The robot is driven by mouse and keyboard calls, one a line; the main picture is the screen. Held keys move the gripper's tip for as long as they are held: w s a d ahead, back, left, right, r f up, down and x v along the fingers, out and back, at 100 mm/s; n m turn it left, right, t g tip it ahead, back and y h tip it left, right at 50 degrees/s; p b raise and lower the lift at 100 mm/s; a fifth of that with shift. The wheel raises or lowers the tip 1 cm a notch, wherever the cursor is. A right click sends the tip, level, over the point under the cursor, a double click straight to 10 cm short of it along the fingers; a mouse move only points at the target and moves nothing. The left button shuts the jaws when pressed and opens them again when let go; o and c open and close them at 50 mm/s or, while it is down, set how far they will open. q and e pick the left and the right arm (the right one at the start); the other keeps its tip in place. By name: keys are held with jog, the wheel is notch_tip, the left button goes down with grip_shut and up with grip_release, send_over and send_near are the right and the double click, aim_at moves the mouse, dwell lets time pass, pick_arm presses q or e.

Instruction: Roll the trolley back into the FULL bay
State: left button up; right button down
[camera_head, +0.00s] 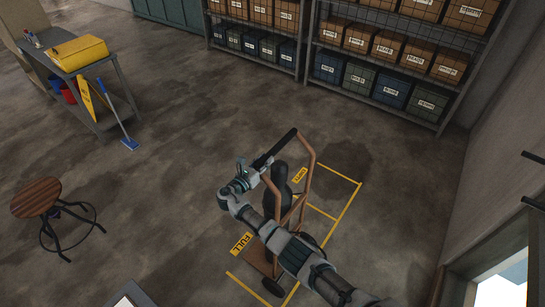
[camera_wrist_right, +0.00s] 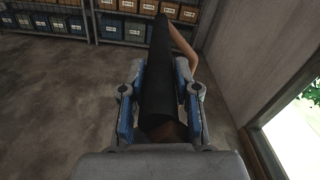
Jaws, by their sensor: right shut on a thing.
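The trolley (camera_head: 310,165) has a copper-brown tube frame, a black handle grip and a brown base plate (camera_head: 259,258) with dark wheels. It stands over the yellow-marked floor, its base beside the FULL label (camera_head: 241,244). My right arm hides much of its lower part, so I cannot tell how fully it sits in the FULL bay. My right gripper (camera_head: 257,168) is shut on the black handle grip. In the right wrist view the grip (camera_wrist_right: 160,75) runs between the blue-padded fingers. A dark upright thing (camera_head: 280,183) shows within the frame. My left gripper is not in view.
Yellow lines (camera_head: 348,208) mark the bays; a second label (camera_head: 300,174) lies farther back. Loaded shelves (camera_head: 375,85) stand behind, and a wall (camera_head: 480,150) at right. A stool (camera_head: 38,198) and a bench with a yellow case (camera_head: 78,53) stand left. The middle floor is clear.

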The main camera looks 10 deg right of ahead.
aim_at(259, 167)
jog(key=shift+s+a+p, duration=0.45)
jog(key=shift+s+p, duration=0.05)
jog(key=shift+p, duration=0.15)
jog(key=shift+s+a+f+p, duration=0.25)
jog(key=shift+s+a+p, duration=0.15)
jog(key=shift+s+a, duration=0.3)
jog(key=v, duration=0.3)
jog(key=shift+w+a+r, duration=0.1)
jog(key=shift+a+r, duration=0.1)
jog(key=shift+a, duration=0.1)
jog(key=c, duration=1)
grip_release()
jog(key=shift+d, duration=0.2)
jog(key=shift+c, duration=0.2)
jog(key=shift+o, duration=1)
jog(key=shift+w+d+f, duration=0.15)
jog(key=shift+w+d, duration=0.1)
jog(key=shift+w, duration=0.05)
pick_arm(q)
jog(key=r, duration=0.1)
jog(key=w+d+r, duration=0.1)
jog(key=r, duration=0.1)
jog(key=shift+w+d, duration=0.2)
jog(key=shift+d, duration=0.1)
pick_arm(e)
jog(key=v, duration=1.2)
jog(key=shift+a, duration=0.25)
